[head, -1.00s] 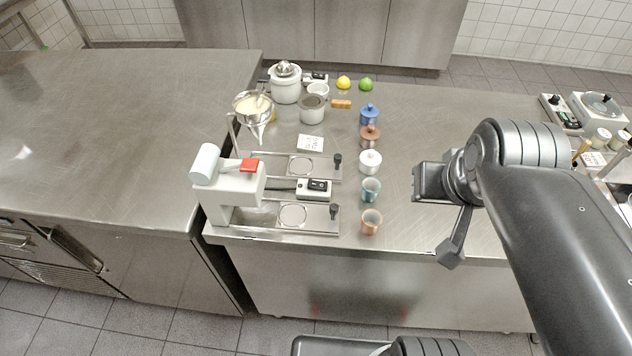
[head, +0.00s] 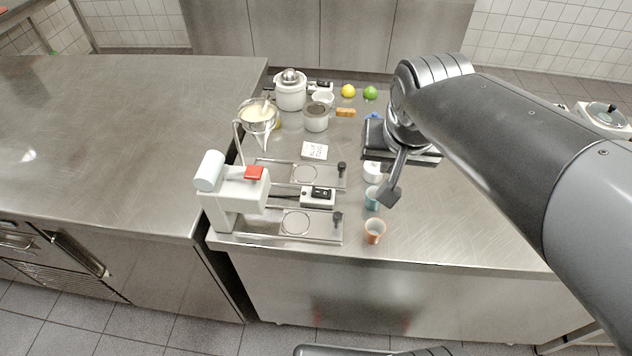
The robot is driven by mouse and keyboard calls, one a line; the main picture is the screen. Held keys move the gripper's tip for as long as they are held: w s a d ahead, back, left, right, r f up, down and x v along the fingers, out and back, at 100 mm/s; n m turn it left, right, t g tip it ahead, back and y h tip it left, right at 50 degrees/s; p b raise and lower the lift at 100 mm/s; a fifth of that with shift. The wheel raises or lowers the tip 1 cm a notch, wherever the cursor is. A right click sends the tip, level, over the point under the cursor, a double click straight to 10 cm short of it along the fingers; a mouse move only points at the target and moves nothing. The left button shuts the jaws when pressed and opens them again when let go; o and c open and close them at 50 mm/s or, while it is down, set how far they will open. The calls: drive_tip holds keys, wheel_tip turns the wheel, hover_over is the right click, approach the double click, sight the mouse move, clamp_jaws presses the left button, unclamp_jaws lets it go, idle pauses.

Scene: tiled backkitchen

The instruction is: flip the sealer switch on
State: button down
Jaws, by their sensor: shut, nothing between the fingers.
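The sealer appears to be the white machine (head: 236,196) with a red block on top, at the front left of the steel counter. A small white switch box (head: 318,195) with a black rocker lies just right of it, between two metal slide plates; the rocker's position is too small to tell. My gripper (head: 388,195) is shut and empty. It points down, to the right of the switch box and apart from it, in front of the cups in the picture.
An orange cup (head: 375,232) stands near the front edge, a white pot (head: 372,172) behind the teal one. The slide plates have upright black knobs (head: 338,218). A written card (head: 314,151), a funnel on a stand (head: 259,116) and another switch box (head: 322,87) are farther back.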

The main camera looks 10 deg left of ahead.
drive_tip(key=g, duration=0.1)
hover_over(315, 190)
drive_tip(key=s+d, duration=0.1)
drive_tip(key=s, duration=0.3)
drive_tip(key=shift+x, duration=1.05)
drive_tip(key=shift+d+f, duration=0.15)
drive_tip(key=shift+d, duration=0.05)
drive_tip(key=x, duration=0.8)
drive_tip(key=s+x, duration=0.1)
drive_tip(key=x, duration=0.3)
drive_tip(key=shift+w+a+f, duration=0.1)
drive_tip(key=shift+a+f, duration=0.15)
drive_tip(key=shift+f, duration=0.05)
drive_tip(key=shift+a+f, duration=0.1)
drive_tip(key=shift+f, duration=0.55)
drive_tip(key=shift+a+f, duration=0.2)
drive_tip(key=shift+f, duration=0.05)
drive_tip(key=shift+h, duration=0.3)
drive_tip(key=shift+d, duration=0.15)
